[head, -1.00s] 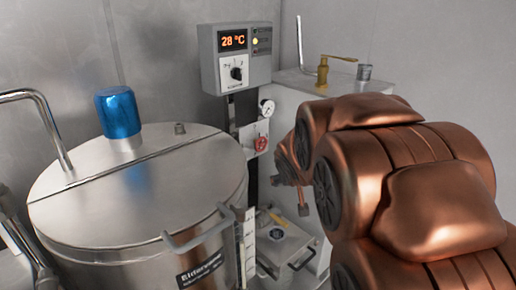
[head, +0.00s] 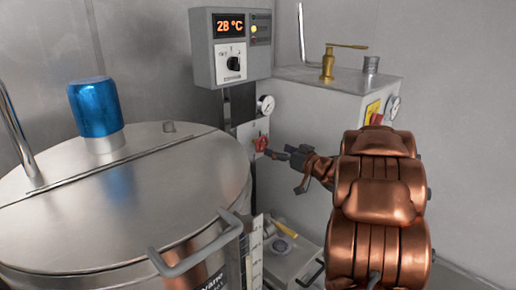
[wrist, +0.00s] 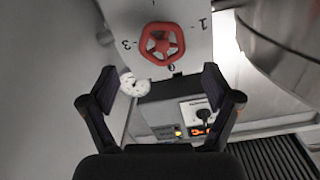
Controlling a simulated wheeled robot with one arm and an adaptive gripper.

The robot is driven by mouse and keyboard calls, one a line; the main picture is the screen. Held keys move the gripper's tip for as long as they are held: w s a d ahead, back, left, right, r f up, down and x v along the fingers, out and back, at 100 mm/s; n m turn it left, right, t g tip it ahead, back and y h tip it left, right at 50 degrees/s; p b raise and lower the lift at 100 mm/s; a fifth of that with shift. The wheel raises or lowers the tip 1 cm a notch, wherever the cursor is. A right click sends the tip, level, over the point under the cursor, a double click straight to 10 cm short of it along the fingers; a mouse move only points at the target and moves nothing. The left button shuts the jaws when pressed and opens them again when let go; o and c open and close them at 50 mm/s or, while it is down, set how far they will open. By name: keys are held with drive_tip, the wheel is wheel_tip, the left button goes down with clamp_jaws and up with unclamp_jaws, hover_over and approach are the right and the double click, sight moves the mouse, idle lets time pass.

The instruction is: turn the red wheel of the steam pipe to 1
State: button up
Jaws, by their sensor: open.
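I cannot tell the exact gap, and no contact is clear.
A control box (head: 231,48) reading 28 °C hangs above. A large steel vessel (head: 60,215) with a blue cap (head: 94,106) fills the left. A grey cabinet (head: 320,115) with a brass valve (head: 328,64) stands behind my arm. A handled box (head: 285,258) lies below.

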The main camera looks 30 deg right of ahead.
sight(263, 145)
drive_tip(key=shift+y, duration=0.3)
drive_tip(key=shift+x, duration=3.8)
drive_tip(key=shift+f, duration=0.1)
drive_tip(key=shift+c, duration=0.2)
drive_tip(key=c, duration=1.1)
